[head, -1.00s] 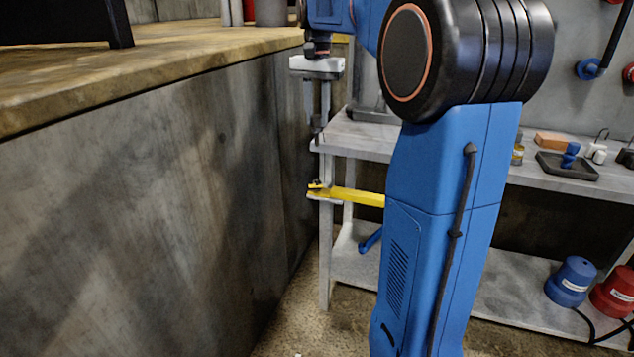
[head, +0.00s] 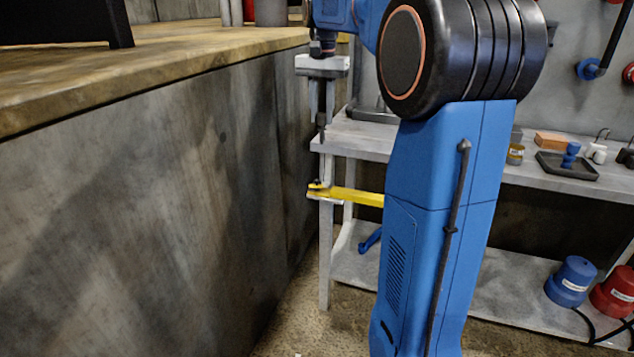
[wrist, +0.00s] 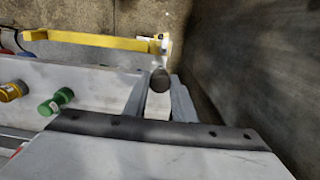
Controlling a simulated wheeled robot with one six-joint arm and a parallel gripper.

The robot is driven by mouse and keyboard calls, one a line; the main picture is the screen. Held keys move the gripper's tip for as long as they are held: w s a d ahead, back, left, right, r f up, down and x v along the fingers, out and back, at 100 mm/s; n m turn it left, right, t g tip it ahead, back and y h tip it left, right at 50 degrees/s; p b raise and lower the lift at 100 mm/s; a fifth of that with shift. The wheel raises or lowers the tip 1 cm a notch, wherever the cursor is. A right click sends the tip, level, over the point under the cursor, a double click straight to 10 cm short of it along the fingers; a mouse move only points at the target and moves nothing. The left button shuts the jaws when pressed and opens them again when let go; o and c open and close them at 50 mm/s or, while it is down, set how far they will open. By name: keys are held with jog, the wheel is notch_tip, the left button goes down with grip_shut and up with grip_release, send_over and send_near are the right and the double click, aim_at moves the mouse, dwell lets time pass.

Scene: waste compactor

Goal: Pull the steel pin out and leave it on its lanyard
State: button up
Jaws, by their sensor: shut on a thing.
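My gripper (head: 321,108) points down beside the panelled wall, its pale fingers shut on a dark round-ended piece, which I take to be the steel pin (head: 321,128). In the wrist view the pin's rounded dark end (wrist: 159,80) shows between the two fingertips (wrist: 158,100). The yellow bar (head: 355,197) lies below, its end at a small pale bracket (head: 313,194). The bar also shows in the wrist view (wrist: 95,39), apart from the pin in the picture. The pin's lower end is hard to make out. I cannot make out the lanyard.
A grey workbench (head: 365,144) stands close behind the gripper. The panelled wall (head: 150,190) and its wooden top (head: 190,52) are on the left. A blue pot (head: 571,282) stands on the lower shelf.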

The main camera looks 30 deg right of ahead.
jog(key=w+d, duration=0.2)
jog(key=d, duration=0.9)
dwell(2.4)
jog(key=shift+d, duration=0.1)
jog(key=shift+f, duration=0.45)
dwell(0.4)
jog(key=o, duration=1.2)
jog(key=shift+c, duration=0.2)
notch_tip(320, 180, up, 17)
jog(key=shift+r, duration=0.2)
